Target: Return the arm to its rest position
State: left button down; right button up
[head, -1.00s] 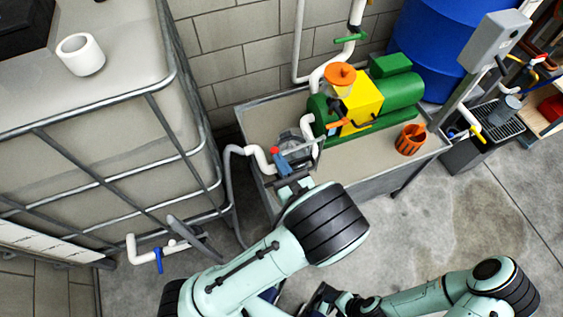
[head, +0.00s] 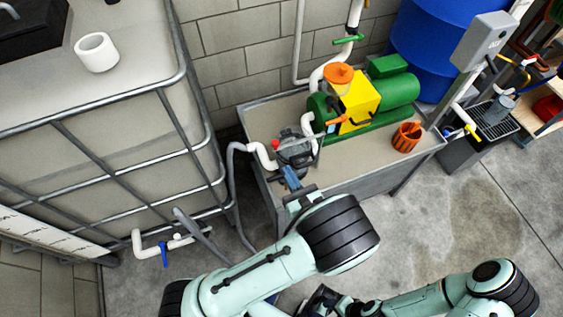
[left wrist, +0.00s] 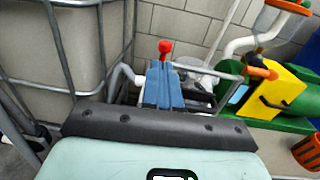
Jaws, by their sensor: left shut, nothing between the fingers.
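My left gripper (head: 290,177) is shut and empty. Its blue fingers also show in the left wrist view (left wrist: 163,86), pressed together. It is in front of the grey pump (head: 295,150) at the near left end of the bench. A small red knob (head: 275,143) sits by the pump, beyond the fingertips. In the left wrist view the red knob (left wrist: 166,47) appears just above the fingertips; I cannot tell the exact gap. My right arm comes in at the lower right, and the state of its gripper does not show clearly.
The metal bench (head: 350,175) carries the green and yellow machine (head: 356,100) and an orange basket (head: 407,136). A caged tank (head: 90,110) stands at the left, with a white pipe and blue valve handle (head: 164,254) low down.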

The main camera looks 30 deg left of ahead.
pick_arm(q)
jog(key=v, duration=0.6)
jog(key=s+a+f+n+g+h+p, duration=0.1)
jog(key=s+a+f+n+g+p, duration=0.1)
jog(key=s+a+f+n+g, duration=0.55)
jog(key=s+f+n+g+h+p, duration=0.1)
jog(key=s+f+n+g+h, duration=0.2)
jog(key=s+f+g+h, duration=0.55)
jog(key=s+d+f+n+g+h+p, duration=0.2)
jog(key=s+d+f+n+h, duration=0.2)
jog(key=s+d+n+h, duration=0.25)
jog(key=w+n+t+h+p, duration=0.2)
jog(key=w+n+t, duration=0.4)
jog(key=n, duration=0.6)
jog(key=shift+w+d+f, duration=0.2)
jog(key=shift+w+f, duration=0.15)
jog(key=shift+w, duration=0.2)
pick_arm(e)
jog(key=w+r, duration=0.3)
jog(key=r, duration=0.4)
jog(key=shift+r, duration=0.35)
jog(key=shift+w+a, duration=0.1)
